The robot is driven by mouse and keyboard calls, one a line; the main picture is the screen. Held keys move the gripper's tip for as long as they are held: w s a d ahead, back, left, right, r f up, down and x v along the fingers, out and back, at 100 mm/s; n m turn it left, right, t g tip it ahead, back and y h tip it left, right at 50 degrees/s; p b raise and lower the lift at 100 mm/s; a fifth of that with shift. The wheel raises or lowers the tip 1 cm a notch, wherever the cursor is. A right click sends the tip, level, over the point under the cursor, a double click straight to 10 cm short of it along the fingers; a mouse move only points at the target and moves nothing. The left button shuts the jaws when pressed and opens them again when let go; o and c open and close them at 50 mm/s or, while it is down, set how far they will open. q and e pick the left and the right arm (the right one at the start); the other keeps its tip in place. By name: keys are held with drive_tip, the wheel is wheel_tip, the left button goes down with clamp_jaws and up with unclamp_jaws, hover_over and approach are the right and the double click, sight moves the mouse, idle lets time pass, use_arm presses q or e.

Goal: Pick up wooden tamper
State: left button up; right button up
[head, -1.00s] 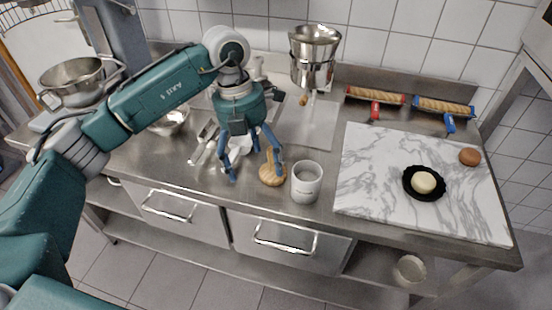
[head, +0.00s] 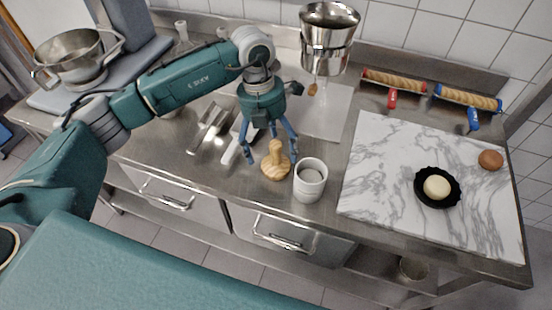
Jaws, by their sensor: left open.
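The wooden tamper (head: 276,165) stands upright on the steel counter, with a round base and a knobbed handle. My left gripper (head: 272,160) is open, pointing down over the tamper. In the picture its blue fingers show on either side of the handle. I cannot tell whether a finger touches the wood. My right gripper is not in view.
A white cup (head: 310,182) stands close to the right of the tamper. A marble board (head: 400,150) holds a black dish (head: 452,199) with dough and a brown egg (head: 490,159). Metal utensils (head: 212,128) lie to the left of the gripper.

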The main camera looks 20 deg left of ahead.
sight(275, 159)
use_arm(q)
drive_tip(key=f, duration=0.1)
drive_tip(key=f+p, duration=0.1)
drive_tip(key=f, duration=0.1)
drive_tip(key=shift+s+d+f+p, duration=0.25)
drive_tip(key=shift+s+d+p, duration=0.05)
drive_tip(key=shift+d+p, duration=0.1)
drive_tip(key=shift+f, duration=0.4)
drive_tip(key=shift+c, duration=0.3)
drive_tip(key=c, duration=1.5)
drive_tip(key=shift+o, duration=0.2)
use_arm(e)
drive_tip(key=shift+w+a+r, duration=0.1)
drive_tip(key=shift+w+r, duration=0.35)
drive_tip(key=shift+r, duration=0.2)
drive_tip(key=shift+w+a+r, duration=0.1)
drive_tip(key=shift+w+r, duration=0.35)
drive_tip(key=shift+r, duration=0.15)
